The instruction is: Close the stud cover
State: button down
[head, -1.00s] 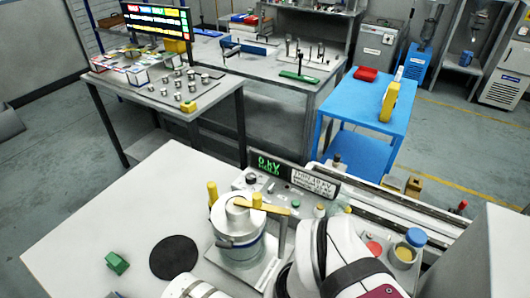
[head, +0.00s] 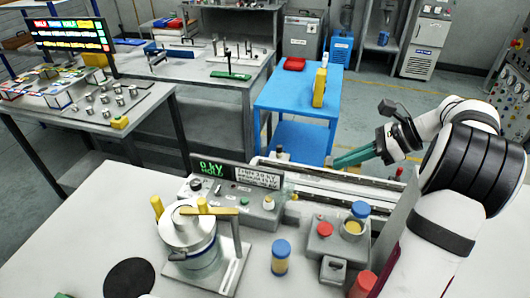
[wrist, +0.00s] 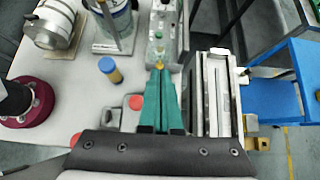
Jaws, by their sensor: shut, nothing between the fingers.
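I cannot tell for sure which part is the stud cover. A lidded metal vessel (head: 190,235) with yellow posts and a yellow bar (head: 209,211) across its top stands on a plate at the bench's middle. A vessel also shows at the top of the wrist view (wrist: 114,20). My gripper (head: 338,165) has teal fingers, shut and empty, to the right of the vessel and apart from it. In the wrist view my gripper (wrist: 159,72) points toward the control panel (wrist: 160,45). Its fingers hide part of what lies below.
A control panel (head: 228,203) with a display stands behind the vessel. A blue-capped jar (head: 281,257) and a grey box (head: 334,243) with a red button (head: 324,229) stand to its right. Metal rails (head: 320,182) run along the back. A black disc (head: 129,278) lies at left.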

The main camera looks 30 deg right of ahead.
aim_at(286, 184)
jog(key=x, duration=1.4)
jog(key=shift+s+d, duration=0.1)
jog(key=shift+r, duration=0.1)
